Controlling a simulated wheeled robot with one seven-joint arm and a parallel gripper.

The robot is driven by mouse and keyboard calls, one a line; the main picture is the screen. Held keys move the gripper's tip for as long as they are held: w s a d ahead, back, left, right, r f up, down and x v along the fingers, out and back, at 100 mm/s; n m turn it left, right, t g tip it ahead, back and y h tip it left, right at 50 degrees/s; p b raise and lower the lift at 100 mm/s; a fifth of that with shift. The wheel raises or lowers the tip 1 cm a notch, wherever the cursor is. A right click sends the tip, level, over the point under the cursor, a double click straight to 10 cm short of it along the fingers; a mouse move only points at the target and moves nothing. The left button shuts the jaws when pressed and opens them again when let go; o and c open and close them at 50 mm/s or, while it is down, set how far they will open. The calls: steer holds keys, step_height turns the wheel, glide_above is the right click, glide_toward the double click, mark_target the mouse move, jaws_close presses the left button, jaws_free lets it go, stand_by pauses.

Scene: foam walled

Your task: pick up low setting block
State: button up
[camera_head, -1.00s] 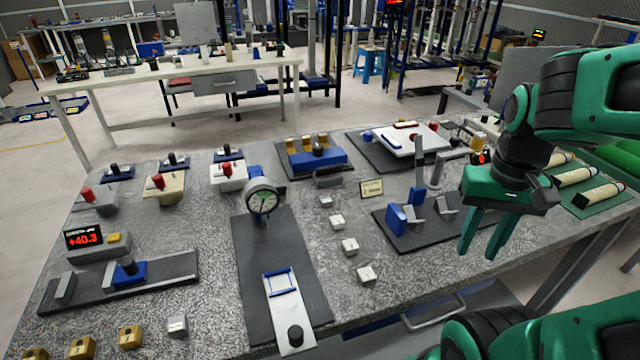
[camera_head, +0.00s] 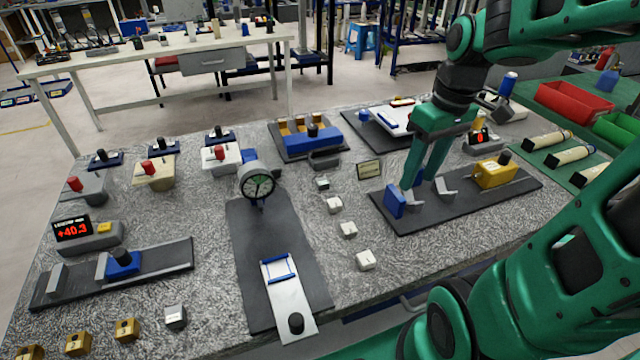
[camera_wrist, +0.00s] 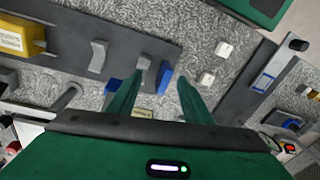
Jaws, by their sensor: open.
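Several small pale setting blocks stand in a row on the granite table, among them a far one (camera_head: 322,184), a second (camera_head: 334,205), a third (camera_head: 348,230) and a near one (camera_head: 365,260). Their markings are too small to read, so I cannot tell which is the low one. Two pale blocks also show in the wrist view, one (camera_wrist: 223,50) above the other (camera_wrist: 207,78). My gripper (camera_head: 420,182) is open and empty, to the right of the row, over the dark fixture plate with the blue block (camera_head: 394,202). In the wrist view my gripper (camera_wrist: 160,78) points down toward that plate.
The dark plate (camera_head: 480,200) also bears grey brackets and a yellow block (camera_head: 494,172). A small sign (camera_head: 369,170) stands behind the row. A dial gauge (camera_head: 257,183) stands left of it.

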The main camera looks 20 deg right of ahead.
steer(key=w+a+n+y, duration=0.2)
steer(key=w+a+n, duration=0.3)
steer(key=w+n, duration=0.5)
steer(key=n+y, duration=0.1)
steer(key=n, duration=0.5)
glide_toward(323, 180)
steer(key=f, duration=0.1)
steer(key=a+f, duration=0.1)
steer(key=shift+f+g, duration=0.3)
steer(key=shift+w+x, duration=0.2)
steer(key=shift+x, duration=2.5)
jaws_close()
